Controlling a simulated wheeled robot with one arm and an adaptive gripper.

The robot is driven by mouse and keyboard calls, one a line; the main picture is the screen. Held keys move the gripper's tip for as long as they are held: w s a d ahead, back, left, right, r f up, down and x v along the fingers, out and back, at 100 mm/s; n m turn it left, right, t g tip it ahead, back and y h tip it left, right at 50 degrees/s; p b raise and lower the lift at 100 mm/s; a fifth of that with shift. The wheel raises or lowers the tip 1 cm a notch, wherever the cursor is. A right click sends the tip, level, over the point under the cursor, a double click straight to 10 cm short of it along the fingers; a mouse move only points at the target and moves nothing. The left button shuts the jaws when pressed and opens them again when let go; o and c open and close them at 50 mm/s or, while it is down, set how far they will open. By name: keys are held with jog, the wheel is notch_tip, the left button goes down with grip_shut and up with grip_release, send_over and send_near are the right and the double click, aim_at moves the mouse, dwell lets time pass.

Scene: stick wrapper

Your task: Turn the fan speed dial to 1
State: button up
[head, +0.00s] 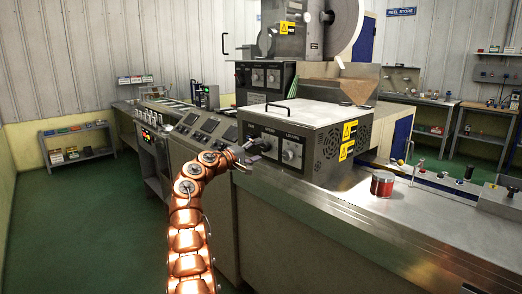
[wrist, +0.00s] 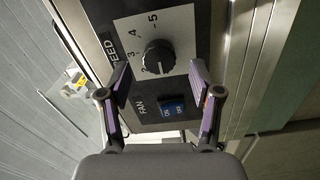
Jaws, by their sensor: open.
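The fan speed dial (wrist: 158,57) is a black ridged knob on a pale scale plate in the wrist view, with numbers up to 5 around it. Part of the scale is hard to read, and I cannot tell the pointer setting for sure. My gripper (wrist: 160,66) is open, its purple-padded fingers on either side of the dial in this view, with gaps to the knob. I cannot tell how far it is from the panel. In the head view my gripper (head: 248,157) is in front of the left part of the grey control box (head: 318,112) and hides much of that dial.
A blue rocker switch (wrist: 172,108) marked FAN lies beside the dial. A second knob (head: 290,153) is on the box's front, right of my gripper. A red-and-silver can (head: 382,184) stands on the metal counter (head: 345,220). Floor at left is clear.

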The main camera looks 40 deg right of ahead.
jog(key=a, duration=0.8)
jog(key=shift+a, duration=0.4)
jog(key=shift+w+f, duration=0.1)
